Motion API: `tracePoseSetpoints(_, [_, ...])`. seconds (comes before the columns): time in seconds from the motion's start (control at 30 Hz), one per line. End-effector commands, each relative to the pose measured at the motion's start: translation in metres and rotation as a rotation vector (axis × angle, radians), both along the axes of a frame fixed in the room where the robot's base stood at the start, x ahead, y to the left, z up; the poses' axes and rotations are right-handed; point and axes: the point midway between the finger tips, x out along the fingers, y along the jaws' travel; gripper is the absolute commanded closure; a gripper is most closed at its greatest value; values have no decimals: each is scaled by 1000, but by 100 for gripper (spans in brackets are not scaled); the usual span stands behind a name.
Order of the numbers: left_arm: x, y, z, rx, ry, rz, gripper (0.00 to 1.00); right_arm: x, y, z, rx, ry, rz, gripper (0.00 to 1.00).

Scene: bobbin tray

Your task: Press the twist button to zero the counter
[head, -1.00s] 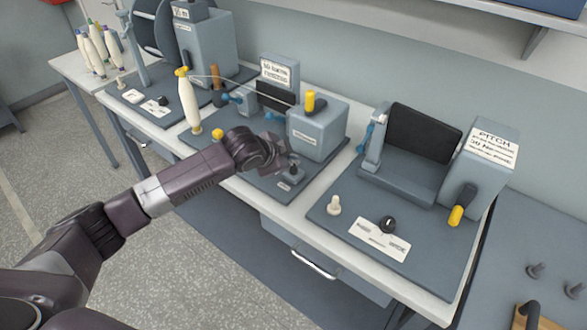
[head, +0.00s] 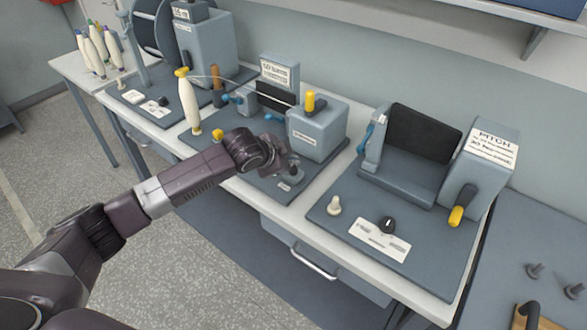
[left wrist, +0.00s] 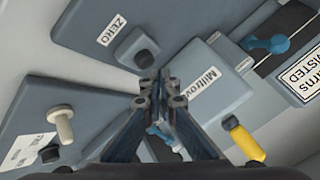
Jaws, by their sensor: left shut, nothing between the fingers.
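The twist tester is the middle machine, with a grey housing (head: 318,130) and a sign (head: 278,73). Its button, a dark knob on a small grey block (head: 290,182), shows in front of the housing. In the left wrist view the black button (left wrist: 145,59) stands on its block beside a "ZERO" label (left wrist: 112,30). My left gripper (head: 277,152) is shut and empty, above the tester's base close to the button. In the left wrist view its fingertips (left wrist: 160,88) appear just beside the button; contact cannot be told. My right gripper is not in view.
A yellow-handled crank (head: 310,101) rises by the housing.

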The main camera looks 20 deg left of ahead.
Motion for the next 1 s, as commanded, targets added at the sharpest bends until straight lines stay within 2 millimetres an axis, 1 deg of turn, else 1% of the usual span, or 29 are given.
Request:
tracePoseSetpoints(0.2, [0,0,-6,-1,-1,-1,100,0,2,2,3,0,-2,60])
tracePoseSetpoints(1.0, [0,0,-12,1,1,1,100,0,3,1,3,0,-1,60])
